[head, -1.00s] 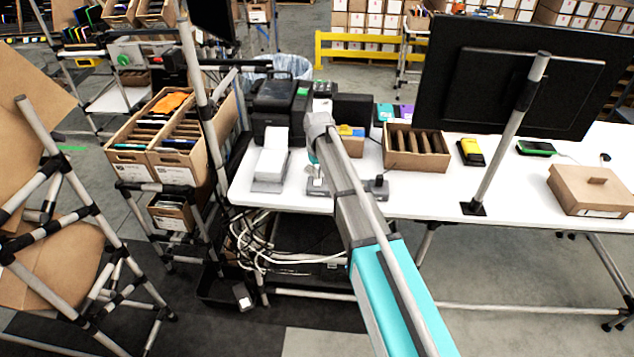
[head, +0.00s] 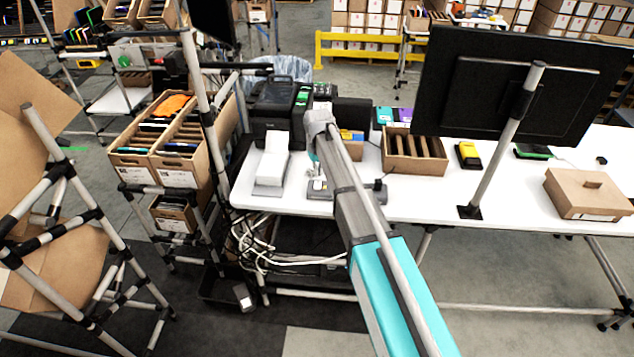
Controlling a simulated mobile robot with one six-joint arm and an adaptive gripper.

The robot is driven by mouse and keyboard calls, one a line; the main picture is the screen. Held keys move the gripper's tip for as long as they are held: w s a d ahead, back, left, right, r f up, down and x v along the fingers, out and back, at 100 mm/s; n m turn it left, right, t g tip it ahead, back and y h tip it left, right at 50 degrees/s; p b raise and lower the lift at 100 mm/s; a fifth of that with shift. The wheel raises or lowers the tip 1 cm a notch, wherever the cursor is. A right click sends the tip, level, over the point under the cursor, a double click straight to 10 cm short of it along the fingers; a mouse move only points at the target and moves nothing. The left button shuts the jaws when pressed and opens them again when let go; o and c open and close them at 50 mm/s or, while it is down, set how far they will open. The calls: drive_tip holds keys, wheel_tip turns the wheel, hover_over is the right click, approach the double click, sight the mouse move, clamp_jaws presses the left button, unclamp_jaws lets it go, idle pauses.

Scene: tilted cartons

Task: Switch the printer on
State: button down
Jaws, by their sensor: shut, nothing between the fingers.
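The printer looks to be the black machine (head: 273,104) at the back left of the white table, with green marks on its right side. White paper or labels (head: 273,160) stand on a grey holder in front of it. No power switch can be made out at this size. My arm rises from the bottom of the head view to a grey joint just right of the printer. A small teal part shows behind that joint.
An open carton (head: 414,155), a yellow device (head: 468,155) and a closed carton (head: 587,194) are on the table (head: 415,207). A black monitor (head: 520,85) stands on a pole. A rack with cartons of files (head: 172,175) is left of the table. Cables hang below it.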

sight(318, 182)
drive_tip(key=shift+r+p, duration=1.7)
drive_tip(key=shift+r, duration=0.25)
drive_tip(key=s+d+m, duration=0.5)
drive_tip(key=s+d, duration=1.7)
drive_tip(key=s, duration=0.4)
drive_tip(key=shift+d+m, duration=0.3)
drive_tip(key=shift+d, duration=0.1)
